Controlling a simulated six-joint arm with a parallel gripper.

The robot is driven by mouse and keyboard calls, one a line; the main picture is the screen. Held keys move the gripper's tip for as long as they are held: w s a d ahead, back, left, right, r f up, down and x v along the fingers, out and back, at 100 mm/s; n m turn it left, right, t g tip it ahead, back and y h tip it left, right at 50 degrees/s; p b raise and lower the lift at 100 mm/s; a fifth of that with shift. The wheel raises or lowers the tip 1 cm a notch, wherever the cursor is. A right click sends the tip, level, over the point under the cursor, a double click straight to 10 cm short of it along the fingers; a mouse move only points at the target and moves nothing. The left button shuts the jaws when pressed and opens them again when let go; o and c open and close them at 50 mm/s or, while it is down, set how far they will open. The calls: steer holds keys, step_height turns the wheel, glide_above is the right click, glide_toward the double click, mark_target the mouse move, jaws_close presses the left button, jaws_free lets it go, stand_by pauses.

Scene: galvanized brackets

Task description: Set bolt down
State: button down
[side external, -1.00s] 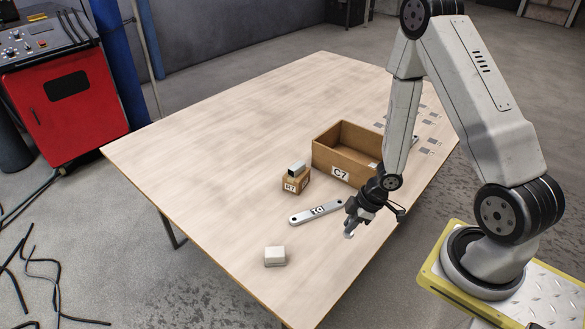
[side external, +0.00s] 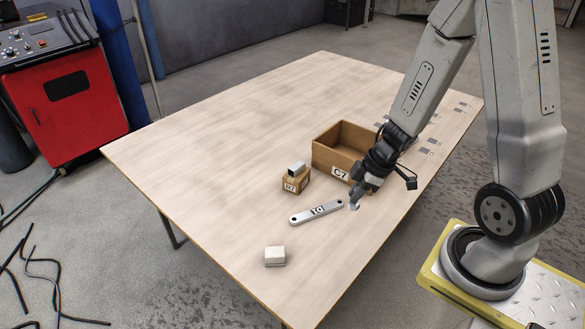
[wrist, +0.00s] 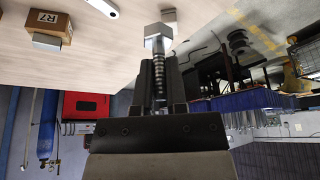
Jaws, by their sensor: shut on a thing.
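A metal bolt (wrist: 158,42) with a hex head and threaded shank is held in my gripper (wrist: 159,68). In the wrist view the shank lies between the two fingers and the head sticks out beyond the fingertips. In the side view my gripper (side external: 357,193) is just right of the flat grey bracket, low over the table (side external: 230,160). The bolt (side external: 353,206) shows there as a small grey shape below the fingers. I cannot tell whether it touches the table.
A flat grey bracket (side external: 300,217) lies left of my gripper. An open brown bin (side external: 330,161) labelled C7 stands behind it. A small box (side external: 303,183) labelled R7 carries a pale block (side external: 297,167). A white block (side external: 275,256) sits nearer. The table's left half is clear.

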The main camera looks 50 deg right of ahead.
steer(key=shift+r, duration=3.8)
steer(key=shift+w, duration=0.1)
steer(key=w+a+f, duration=0.6)
steer(key=w+f, duration=0.1)
steer(key=w, duration=0.3)
steer(key=w+a+f+n, duration=0.1)
steer(key=w+a+f, duration=0.5)
steer(key=w, duration=0.3)
steer(key=shift+x, duration=1.05)
steer(key=shift+w+a, duration=0.15)
